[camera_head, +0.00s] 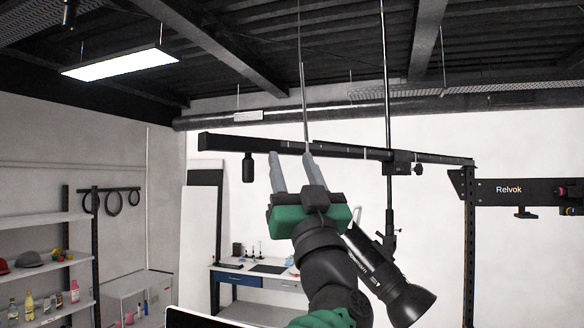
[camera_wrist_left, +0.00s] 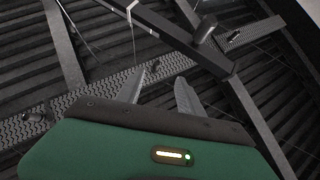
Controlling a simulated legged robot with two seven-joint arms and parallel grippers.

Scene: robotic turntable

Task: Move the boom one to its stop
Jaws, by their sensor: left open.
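The boom (camera_head: 235,143) is a long black horizontal beam overhead, running from the middle left to the wall post on the right in the head view. It also shows as a dark bar across the top of the left wrist view (camera_wrist_left: 180,40). My left gripper (camera_head: 290,157) points upward just below the boom in the head view, its two grey fingers apart and empty. In the left wrist view the fingertips (camera_wrist_left: 160,85) are apart, with the boom beyond them and nothing between them. Whether a finger touches the boom cannot be told. My right gripper is not in view.
A black cylinder (camera_head: 249,168) hangs under the boom's left end. A pole (camera_head: 389,200) crosses the boom at a clamp (camera_head: 398,168), with a black lamp-like body (camera_head: 408,300) low beside my arm. A dark bracket (camera_head: 525,191) is on the right wall. Shelves (camera_head: 45,255) stand left.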

